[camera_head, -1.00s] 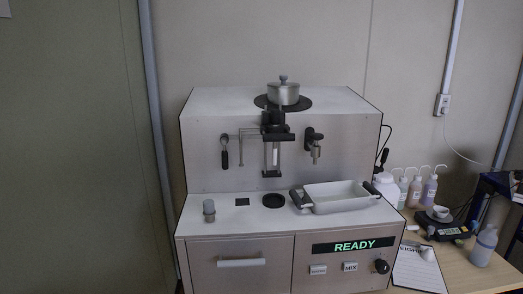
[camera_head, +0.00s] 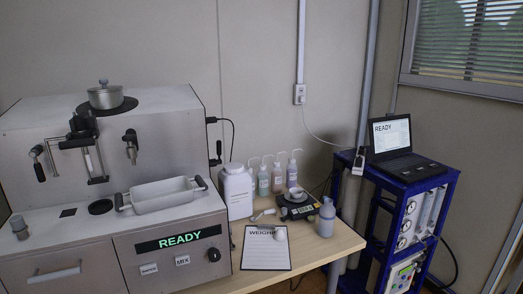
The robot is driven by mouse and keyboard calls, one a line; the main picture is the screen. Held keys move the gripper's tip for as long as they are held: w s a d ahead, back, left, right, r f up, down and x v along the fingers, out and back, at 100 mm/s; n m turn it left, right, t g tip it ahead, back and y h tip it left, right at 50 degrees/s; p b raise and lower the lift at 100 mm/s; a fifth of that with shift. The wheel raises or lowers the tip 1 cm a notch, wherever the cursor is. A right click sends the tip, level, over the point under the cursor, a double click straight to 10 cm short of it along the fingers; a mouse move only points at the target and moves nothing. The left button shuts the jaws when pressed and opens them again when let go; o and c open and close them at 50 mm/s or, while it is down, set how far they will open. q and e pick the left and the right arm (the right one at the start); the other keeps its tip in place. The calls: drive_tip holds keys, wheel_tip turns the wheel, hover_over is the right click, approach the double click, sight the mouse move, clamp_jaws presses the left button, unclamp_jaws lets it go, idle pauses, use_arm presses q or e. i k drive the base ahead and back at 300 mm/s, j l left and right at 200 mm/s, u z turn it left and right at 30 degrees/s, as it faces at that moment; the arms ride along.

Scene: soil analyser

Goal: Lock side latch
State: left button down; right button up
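The soil analyser (camera_head: 185,100) stands at the left of the view, its lit display (camera_head: 179,239) reading READY. A black lever (camera_head: 216,153) sticks out at its right side and looks like the side latch. It is small here, and I cannot tell whether it is locked. On the analyser's front are a black-handled lever (camera_head: 38,165), a central clamp frame (camera_head: 94,160) and a nozzle (camera_head: 131,148). Neither of my grippers is in view.
A white tray (camera_head: 160,196) sits on the analyser's ledge and a lidded pot (camera_head: 104,95) on top. The wooden table (camera_head: 335,243) holds a white jar (camera_head: 236,190), several pump bottles (camera_head: 278,176), a scale (camera_head: 296,208) and a clipboard (camera_head: 265,255). A blue rack (camera_head: 408,185) carries a laptop (camera_head: 398,150).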

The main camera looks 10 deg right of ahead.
sight(219, 161)
drive_tip(key=i+l, duration=0.25)
drive_tip(key=l, duration=0.15)
drive_tip(key=i+l, duration=0.25)
drive_tip(key=l, duration=0.2)
drive_tip(key=i+l, duration=0.25)
drive_tip(key=l, duration=0.15)
drive_tip(key=i+l, duration=0.25)
drive_tip(key=l, duration=0.2)
drive_tip(key=i+l, duration=0.55)
drive_tip(key=l, duration=0.25)
